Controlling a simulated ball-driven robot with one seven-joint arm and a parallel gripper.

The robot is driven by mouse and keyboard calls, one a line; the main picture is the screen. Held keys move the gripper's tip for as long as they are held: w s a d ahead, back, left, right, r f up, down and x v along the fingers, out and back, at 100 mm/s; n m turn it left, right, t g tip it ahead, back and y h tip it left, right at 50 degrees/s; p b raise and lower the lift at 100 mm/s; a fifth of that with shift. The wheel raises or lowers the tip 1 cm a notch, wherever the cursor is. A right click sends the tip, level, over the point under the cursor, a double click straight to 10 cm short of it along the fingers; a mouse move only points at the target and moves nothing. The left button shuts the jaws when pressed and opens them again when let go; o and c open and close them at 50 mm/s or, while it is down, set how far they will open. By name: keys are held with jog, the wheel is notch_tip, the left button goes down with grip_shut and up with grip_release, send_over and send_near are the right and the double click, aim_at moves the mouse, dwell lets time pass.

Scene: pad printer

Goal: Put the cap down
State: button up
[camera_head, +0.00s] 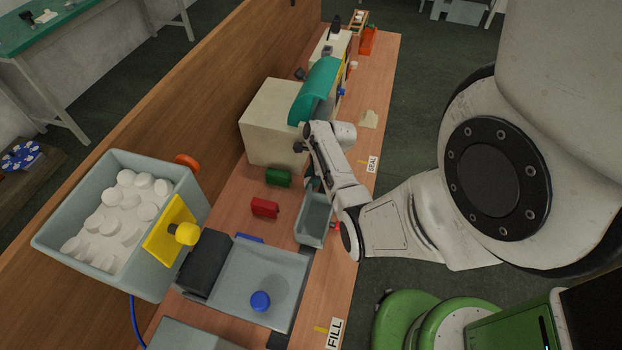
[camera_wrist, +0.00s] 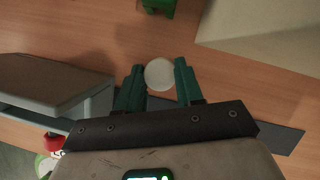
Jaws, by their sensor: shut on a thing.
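My gripper (camera_wrist: 160,72) has two green fingers shut on a white round cap (camera_wrist: 159,74), seen from above between the fingertips in the wrist view. Wooden bench top shows around the cap; I cannot tell whether the cap touches it. In the head view my gripper (camera_head: 309,184) is mostly hidden behind my own arm, over the bench beside a small grey bin (camera_head: 313,233), and the cap cannot be made out.
A beige machine (camera_head: 270,125) with a teal cover stands behind my gripper. Green (camera_head: 278,177) and red (camera_head: 264,208) blocks sit on the bench. A hopper (camera_head: 75,205) of white caps and a grey tray (camera_head: 285,265) with a blue round piece (camera_head: 260,301) are nearer.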

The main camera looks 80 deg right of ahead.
jog(key=shift+f, duration=0.15)
jog(key=o, duration=1)
